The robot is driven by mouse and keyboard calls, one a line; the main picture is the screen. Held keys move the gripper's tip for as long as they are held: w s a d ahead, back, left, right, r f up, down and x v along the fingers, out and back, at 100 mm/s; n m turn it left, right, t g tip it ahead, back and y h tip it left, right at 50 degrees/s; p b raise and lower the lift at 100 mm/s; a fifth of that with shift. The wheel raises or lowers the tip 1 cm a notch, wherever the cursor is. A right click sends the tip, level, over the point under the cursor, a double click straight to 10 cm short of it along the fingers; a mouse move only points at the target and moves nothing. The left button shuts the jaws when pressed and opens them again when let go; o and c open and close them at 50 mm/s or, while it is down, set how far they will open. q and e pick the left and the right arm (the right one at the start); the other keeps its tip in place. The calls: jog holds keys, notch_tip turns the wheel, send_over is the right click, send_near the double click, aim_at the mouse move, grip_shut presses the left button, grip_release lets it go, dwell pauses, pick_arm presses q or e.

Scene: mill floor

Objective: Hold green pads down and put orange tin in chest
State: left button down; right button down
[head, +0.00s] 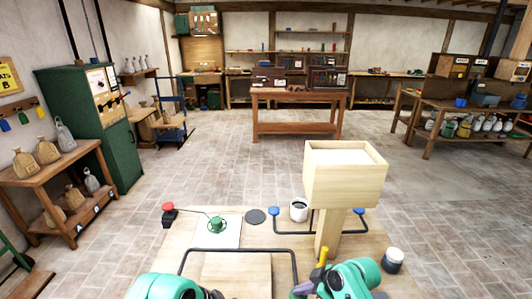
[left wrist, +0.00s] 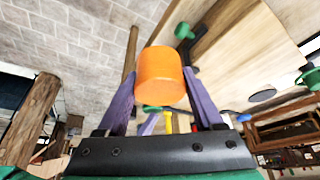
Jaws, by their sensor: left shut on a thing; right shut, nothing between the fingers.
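The orange tin (left wrist: 161,75) is between the two purple fingers of my left gripper (left wrist: 160,85) in the left wrist view. That gripper is shut on it. In the head view the tin is hidden, and only part of my left arm shows at the bottom. My right gripper (head: 308,284) is shut and empty near the bench's front. Green round pieces show in the left wrist view, one by a dark bar (left wrist: 184,31) and one at the right edge (left wrist: 310,76). A green piece (head: 217,224) is on a white sheet. I cannot tell which box is the chest.
A pale wooden box (head: 345,185) stands on a post over the bench. A red button (head: 168,207), dark disc (head: 255,216), white cup (head: 299,210), blue pads (head: 274,211) and dark jar (head: 393,260) are around it. A black bar (head: 237,249) crosses the bench.

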jog(key=shift+f, duration=2.15)
dwell(0.4)
pick_arm(q)
jog(key=shift+w, duration=0.4)
jog(key=m, duration=0.2)
send_over(233, 279)
jog(key=w, duration=0.1)
jog(key=shift+w+d+r+g, duration=0.1)
jog(key=shift+d+r+g, duration=0.2)
jog(key=shift+d, duration=0.15)
pick_arm(e)
jog(key=shift+w, duration=0.1)
pick_arm(q)
notch_tip(233, 279, down, 10)
jog(key=shift+r, duration=0.1)
jog(key=shift+a, duration=0.1)
jog(key=shift+c, duration=0.2)
grip_release()
jog(key=shift+f, duration=0.2)
